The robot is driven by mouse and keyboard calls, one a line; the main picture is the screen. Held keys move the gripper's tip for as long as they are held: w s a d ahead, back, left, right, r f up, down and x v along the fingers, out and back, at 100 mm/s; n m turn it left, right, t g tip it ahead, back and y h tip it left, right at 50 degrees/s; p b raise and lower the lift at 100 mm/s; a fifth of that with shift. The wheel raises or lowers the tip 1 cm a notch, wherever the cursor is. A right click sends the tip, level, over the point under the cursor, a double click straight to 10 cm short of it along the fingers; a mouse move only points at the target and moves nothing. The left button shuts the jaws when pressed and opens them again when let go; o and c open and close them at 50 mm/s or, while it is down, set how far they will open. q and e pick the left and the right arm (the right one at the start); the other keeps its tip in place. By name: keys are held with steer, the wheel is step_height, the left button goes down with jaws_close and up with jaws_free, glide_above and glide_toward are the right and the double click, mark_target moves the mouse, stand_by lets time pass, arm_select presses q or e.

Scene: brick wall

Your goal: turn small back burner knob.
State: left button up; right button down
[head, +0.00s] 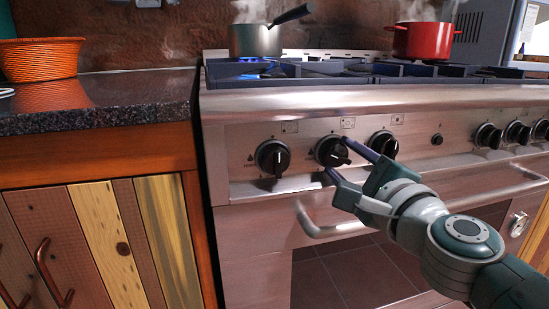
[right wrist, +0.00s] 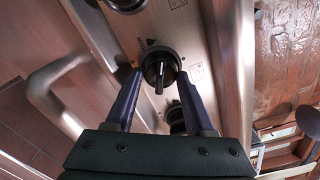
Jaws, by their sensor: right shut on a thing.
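The stove front carries a row of black knobs. My right gripper (head: 336,157) is at the second knob from the left (head: 328,149), with one fingertip above it and one below. In the right wrist view the same knob (right wrist: 160,66) sits between the two fingertips of the gripper (right wrist: 160,76), which are shut on it. Its raised grip bar points to the lower right in the head view. The leftmost knob (head: 271,155) has its bar pointing down. The third knob (head: 383,143) is just right of the gripper. My left gripper is not in view.
A towel bar (head: 320,231) runs below the knobs, close under my right gripper. A steaming grey pan (head: 255,41) stands over a blue flame, and a red pot (head: 422,41) is further right. A dark counter (head: 120,100) with an orange basket (head: 40,59) is left.

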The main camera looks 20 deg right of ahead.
steer(key=m, duration=0.3)
steer(key=shift+m, duration=0.4)
steer(key=m, duration=0.3)
steer(key=shift+a+f+m, duration=0.1)
steer(key=shift+m, duration=0.2)
steer(key=m, duration=0.3)
steer(key=shift+m, duration=0.4)
steer(key=shift+a+m+p, duration=0.1)
steer(key=shift+m+p, duration=0.25)
steer(key=shift+m, duration=0.35)
steer(key=shift+c, duration=1.4)
jaws_free()
